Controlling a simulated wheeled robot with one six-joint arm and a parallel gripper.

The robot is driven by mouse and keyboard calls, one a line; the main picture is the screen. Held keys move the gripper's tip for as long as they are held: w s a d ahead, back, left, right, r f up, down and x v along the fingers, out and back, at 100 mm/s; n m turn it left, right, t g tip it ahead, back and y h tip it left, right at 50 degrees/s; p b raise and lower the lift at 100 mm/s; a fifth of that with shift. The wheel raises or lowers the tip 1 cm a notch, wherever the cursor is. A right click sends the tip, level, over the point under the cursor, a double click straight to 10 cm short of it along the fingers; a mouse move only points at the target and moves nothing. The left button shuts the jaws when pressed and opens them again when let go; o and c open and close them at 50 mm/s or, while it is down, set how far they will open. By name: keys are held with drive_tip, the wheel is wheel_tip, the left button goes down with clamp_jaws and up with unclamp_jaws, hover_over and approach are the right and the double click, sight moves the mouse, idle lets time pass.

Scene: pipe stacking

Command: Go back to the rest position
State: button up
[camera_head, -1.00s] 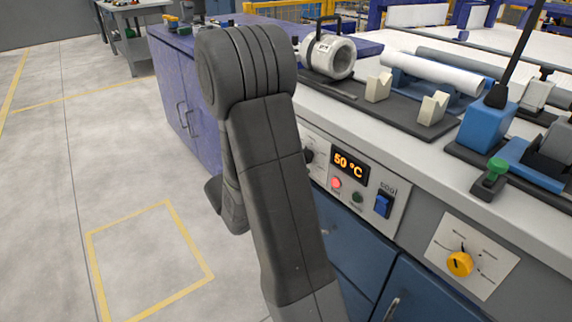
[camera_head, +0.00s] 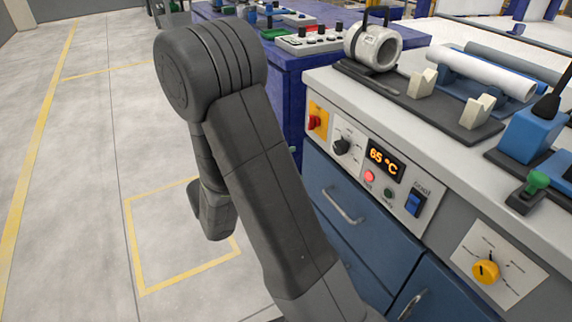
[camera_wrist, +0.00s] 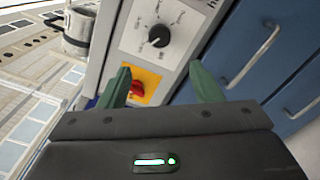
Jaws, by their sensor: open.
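My gripper (camera_wrist: 164,88) shows in the wrist view with its two green fingers apart and nothing between them. Beyond the fingers are a red switch on a yellow plate (camera_wrist: 146,84) and a black knob (camera_wrist: 158,36) on the cabinet front; I cannot tell the exact gap. In the head view my grey arm is bent in front of the cabinet, and my gripper's fingers are hidden there. The same red switch (camera_head: 314,122) and black knob (camera_head: 342,146) show to the right of my arm. The display (camera_head: 384,158) reads 65 °C.
A purple cabinet (camera_head: 290,85) stands behind. The floor at left, with yellow lines (camera_head: 140,250), is clear.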

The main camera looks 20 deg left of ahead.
sight(337, 149)
drive_tip(key=shift+s+a, duration=0.2)
drive_tip(key=shift+s, duration=0.05)
idle(0.4)
drive_tip(key=b+x, duration=0.3)
drive_tip(key=x, duration=1)
drive_tip(key=shift+w+d, duration=0.25)
drive_tip(key=shift+w, duration=0.05)
